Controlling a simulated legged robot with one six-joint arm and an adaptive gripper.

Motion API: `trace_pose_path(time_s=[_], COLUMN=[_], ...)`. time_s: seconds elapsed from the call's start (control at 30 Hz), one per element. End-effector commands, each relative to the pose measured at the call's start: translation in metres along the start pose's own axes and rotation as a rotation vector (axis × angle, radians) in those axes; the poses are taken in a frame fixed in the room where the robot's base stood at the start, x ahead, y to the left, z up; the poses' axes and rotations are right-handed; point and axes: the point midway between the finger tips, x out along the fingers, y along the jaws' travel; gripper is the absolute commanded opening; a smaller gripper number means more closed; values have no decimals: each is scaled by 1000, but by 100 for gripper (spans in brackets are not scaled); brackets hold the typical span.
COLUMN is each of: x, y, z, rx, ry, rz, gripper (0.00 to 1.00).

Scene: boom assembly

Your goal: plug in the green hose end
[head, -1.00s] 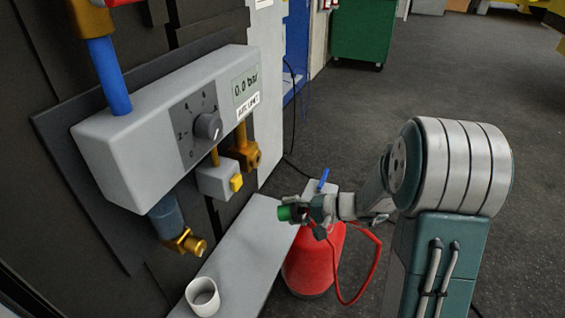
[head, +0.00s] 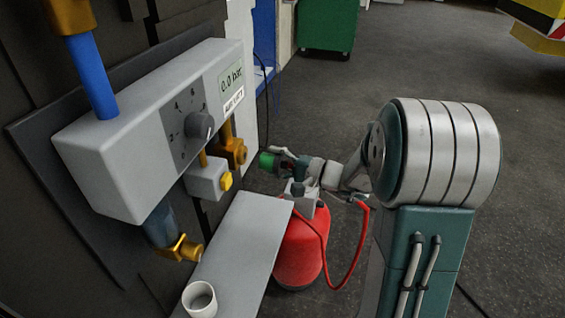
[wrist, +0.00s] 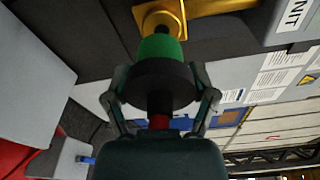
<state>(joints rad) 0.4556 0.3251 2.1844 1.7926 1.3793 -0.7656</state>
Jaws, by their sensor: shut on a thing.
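The green hose end (head: 267,161) is held in my gripper (head: 283,162), at the left end of my arm, pointing left towards the air unit. In the wrist view the green end (wrist: 160,50) and its dark collar sit between the two fingers of my gripper (wrist: 160,98), which are shut on it. A brass fitting (head: 233,152) under the unit's far end is a little left of the green end, with a small gap in the head view. In the wrist view the brass fitting (wrist: 160,18) lies straight beyond the green tip. The red hose (head: 357,245) hangs below my arm.
The grey air unit (head: 150,135) reads 0.0 bar. A small box with a yellow button (head: 226,181) hangs below it. Another brass outlet (head: 186,249) is nearer. A grey shelf (head: 240,240) bears a white cup (head: 199,299). A red tank (head: 300,250) stands below my arm.

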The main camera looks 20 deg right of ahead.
Motion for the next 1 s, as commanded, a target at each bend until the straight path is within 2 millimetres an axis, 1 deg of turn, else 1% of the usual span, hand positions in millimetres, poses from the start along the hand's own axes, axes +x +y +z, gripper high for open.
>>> trace_pose_path(time_s=[0.33, 0.5, 0.63, 1.0], x=[28, 37, 40, 39], y=[0, 0, 0, 0], z=[2, 4, 4, 4], rx=[2, 1, 1, 1], ry=[0, 0, 2, 2], rz=[-1, -1, -1, -2], gripper=[32, 32, 32, 32])
